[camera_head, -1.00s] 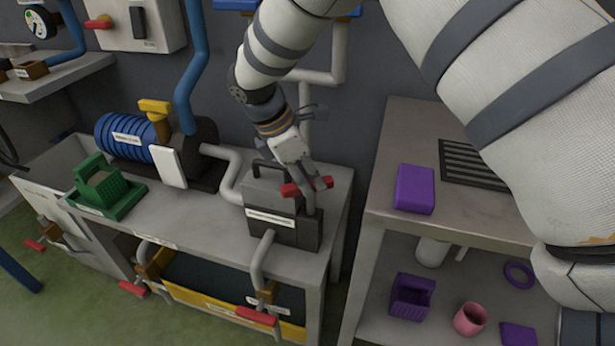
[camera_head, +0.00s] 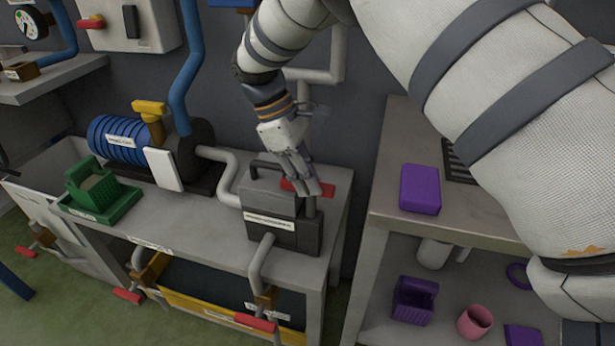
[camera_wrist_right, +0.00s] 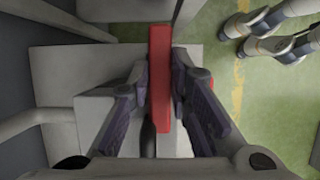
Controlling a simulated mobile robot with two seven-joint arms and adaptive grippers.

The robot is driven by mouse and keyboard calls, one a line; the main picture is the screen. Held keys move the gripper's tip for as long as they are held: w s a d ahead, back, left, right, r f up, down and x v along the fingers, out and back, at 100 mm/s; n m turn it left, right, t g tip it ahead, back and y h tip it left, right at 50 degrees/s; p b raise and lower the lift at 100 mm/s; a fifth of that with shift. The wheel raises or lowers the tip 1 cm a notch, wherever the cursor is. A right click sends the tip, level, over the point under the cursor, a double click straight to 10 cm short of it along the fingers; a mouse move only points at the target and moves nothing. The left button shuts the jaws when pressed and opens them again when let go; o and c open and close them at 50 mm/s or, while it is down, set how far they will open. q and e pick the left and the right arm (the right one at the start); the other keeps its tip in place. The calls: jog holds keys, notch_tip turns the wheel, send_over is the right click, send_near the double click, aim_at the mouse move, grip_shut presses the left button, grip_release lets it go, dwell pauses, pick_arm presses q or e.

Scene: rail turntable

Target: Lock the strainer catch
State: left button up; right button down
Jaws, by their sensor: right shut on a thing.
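The strainer (camera_head: 272,205) is a dark grey box with a handle on top and a white label on its front, standing at the right end of the grey bench. Its catch is a red bar (camera_head: 291,185) by the upper right of the box. My right gripper (camera_head: 306,181) reaches down from above and is shut on this bar. In the right wrist view the red catch bar (camera_wrist_right: 160,60) runs upright between the two dark fingers of my right gripper (camera_wrist_right: 163,103). The fingers hide part of the bar. My left gripper is not in view.
Pipes rise close behind the strainer. A side table (camera_head: 470,225) with a purple block (camera_head: 420,189) stands to the right. Red-handled pipes (camera_head: 255,322) stick out below the bench front.

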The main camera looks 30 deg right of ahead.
dwell(0.4)
jog(key=c, duration=1.5)
grip_release()
jog(key=v, duration=1.2)
